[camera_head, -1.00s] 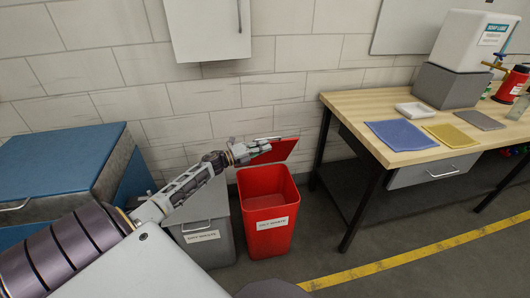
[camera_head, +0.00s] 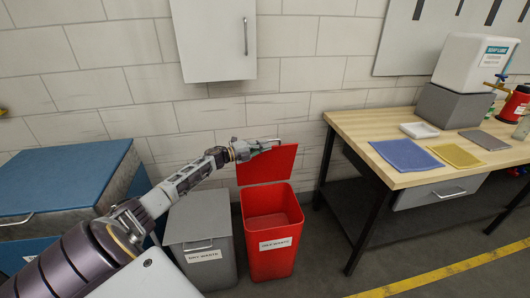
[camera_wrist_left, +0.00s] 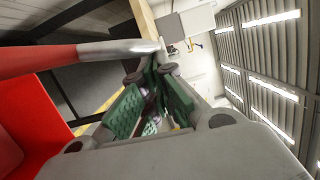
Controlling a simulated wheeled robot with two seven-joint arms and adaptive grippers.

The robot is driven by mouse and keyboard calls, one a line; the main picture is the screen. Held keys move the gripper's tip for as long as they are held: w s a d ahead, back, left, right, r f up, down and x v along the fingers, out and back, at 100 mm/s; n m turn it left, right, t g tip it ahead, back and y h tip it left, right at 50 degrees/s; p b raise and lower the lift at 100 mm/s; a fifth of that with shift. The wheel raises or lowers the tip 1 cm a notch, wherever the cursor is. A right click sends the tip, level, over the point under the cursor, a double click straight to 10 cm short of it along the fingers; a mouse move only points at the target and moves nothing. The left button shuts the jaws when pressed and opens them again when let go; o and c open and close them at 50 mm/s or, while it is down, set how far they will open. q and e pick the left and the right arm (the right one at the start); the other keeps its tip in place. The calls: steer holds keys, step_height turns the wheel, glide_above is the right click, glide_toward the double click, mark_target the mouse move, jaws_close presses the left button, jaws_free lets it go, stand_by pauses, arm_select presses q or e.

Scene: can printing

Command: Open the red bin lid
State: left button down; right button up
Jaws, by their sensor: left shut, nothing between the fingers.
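The red bin (camera_head: 268,235) stands on the floor, its opening uncovered. Its red lid (camera_head: 275,167) is raised, standing nearly upright at the back of the bin. My left gripper (camera_head: 268,145) is at the upper left of the lid, shut and empty; whether it touches the lid is unclear. In the left wrist view, the lid (camera_wrist_left: 35,60) shows as a thin red edge beside a pale metal bar near the green-padded fingers (camera_wrist_left: 148,92). The red bin (camera_wrist_left: 28,115) fills the left side there. My right gripper is not in view.
A grey bin (camera_head: 205,235) with its lid shut stands just left of the red one. A wooden workbench (camera_head: 365,125) with cloths is to the right. A blue cabinet (camera_head: 55,185) stands at the left, and a tiled wall is behind.

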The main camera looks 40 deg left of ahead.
arm_select(q)
steer(key=shift+w+a+r+n, duration=0.2)
steer(key=shift+w+a, duration=0.15)
steer(key=shift+a, duration=0.1)
steer(key=shift+w+a+r+n, duration=0.15)
steer(key=shift+w+a+n, duration=0.05)
steer(key=shift+w+a, duration=0.2)
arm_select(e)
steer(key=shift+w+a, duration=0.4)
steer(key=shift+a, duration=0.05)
arm_select(q)
steer(key=shift+a, duration=0.1)
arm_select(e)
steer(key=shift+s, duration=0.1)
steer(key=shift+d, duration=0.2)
